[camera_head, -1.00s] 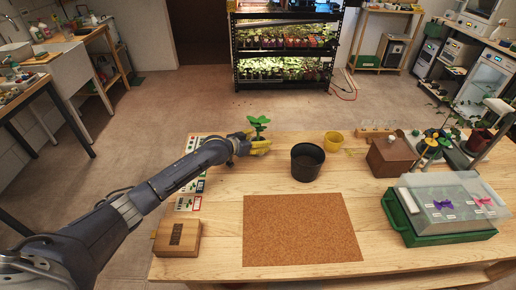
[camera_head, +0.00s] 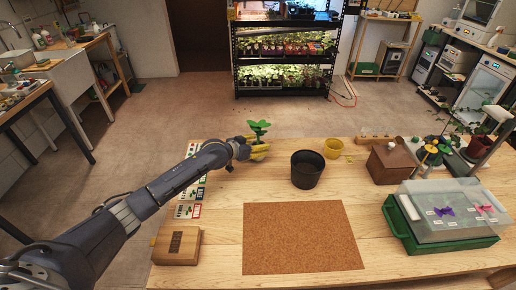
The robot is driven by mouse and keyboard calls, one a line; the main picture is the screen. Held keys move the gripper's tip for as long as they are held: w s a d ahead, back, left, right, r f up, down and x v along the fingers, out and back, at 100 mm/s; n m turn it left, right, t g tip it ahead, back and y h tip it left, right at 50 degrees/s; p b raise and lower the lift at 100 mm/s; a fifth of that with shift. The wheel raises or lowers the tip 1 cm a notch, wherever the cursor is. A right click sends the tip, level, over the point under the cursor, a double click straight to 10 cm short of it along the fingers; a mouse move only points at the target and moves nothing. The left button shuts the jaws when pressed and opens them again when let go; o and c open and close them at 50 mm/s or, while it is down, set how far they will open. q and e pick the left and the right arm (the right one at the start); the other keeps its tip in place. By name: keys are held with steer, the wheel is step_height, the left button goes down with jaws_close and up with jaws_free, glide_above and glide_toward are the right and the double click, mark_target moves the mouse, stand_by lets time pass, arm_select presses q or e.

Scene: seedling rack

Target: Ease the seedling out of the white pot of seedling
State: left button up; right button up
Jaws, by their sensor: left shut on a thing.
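The green-leaved seedling (camera_head: 258,128) stands upright near the far left part of the table. My left gripper (camera_head: 259,149), with yellow fingertips, reaches in from the left just below the leaves. It is shut on the seedling, low under its leaves. The seedling's stem and root end are hidden by the fingers. I cannot make out the white pot; the gripper and forearm cover that spot. My right gripper is not in view.
A black pot (camera_head: 306,171) stands right of the gripper, with a yellow pot (camera_head: 333,148) behind it. A cork mat (camera_head: 302,238) lies bare in front. A wooden box (camera_head: 178,246) is front left; a green crate (camera_head: 408,234) with a clear lid is right.

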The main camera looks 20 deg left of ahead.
arm_select(q)
step_height(320, 180, up, 19)
steer(key=shift+f, duration=0.2)
stand_by(0.4)
